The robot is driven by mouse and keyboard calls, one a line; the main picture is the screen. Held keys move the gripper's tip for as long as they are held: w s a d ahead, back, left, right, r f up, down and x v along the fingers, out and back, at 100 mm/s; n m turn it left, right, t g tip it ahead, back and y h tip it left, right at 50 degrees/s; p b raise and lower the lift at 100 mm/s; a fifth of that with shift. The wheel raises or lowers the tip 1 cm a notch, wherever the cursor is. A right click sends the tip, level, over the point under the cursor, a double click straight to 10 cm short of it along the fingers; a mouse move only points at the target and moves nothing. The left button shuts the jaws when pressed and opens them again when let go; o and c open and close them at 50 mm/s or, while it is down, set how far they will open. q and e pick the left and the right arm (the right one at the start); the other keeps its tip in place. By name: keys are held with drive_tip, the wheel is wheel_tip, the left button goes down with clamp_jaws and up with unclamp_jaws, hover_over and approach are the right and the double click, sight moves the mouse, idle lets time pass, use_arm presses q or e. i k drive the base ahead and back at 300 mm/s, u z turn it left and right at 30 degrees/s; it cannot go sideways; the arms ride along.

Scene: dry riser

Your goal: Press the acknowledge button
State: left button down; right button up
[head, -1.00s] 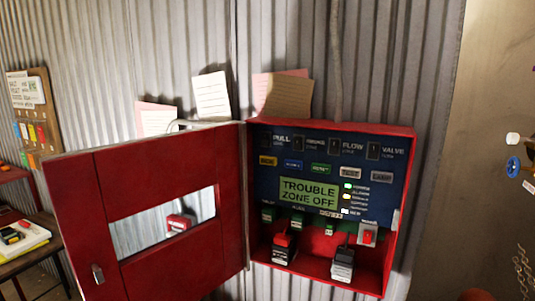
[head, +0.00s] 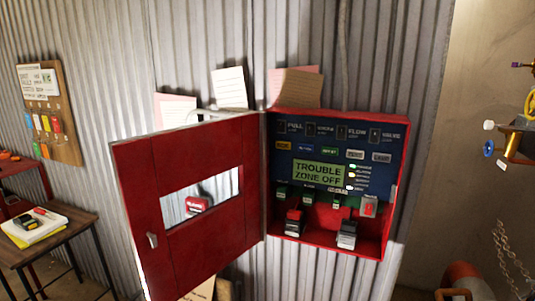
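The red alarm cabinet (head: 398,215) hangs on the corrugated wall with its door (head: 190,240) swung open to the left. Inside is a blue control panel (head: 276,175). A row of small buttons crosses it: yellow (head: 283,145), blue (head: 305,148), green (head: 329,151) and two pale ones to the right. Their labels are too small to read surely, so I cannot tell for certain which is the acknowledge button. The green display (head: 318,172) reads "TROUBLE ZONE OFF". Neither gripper is in view.
The open door stands out left of the panel. A small table (head: 80,240) with papers and tools is at the left, below a tag board (head: 70,120).

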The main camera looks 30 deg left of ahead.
sight(284, 145)
drive_tip(key=k, duration=0.1)
drive_tip(key=z, duration=0.1)
drive_tip(key=i, duration=0.95)
drive_tip(key=u, duration=0.65)
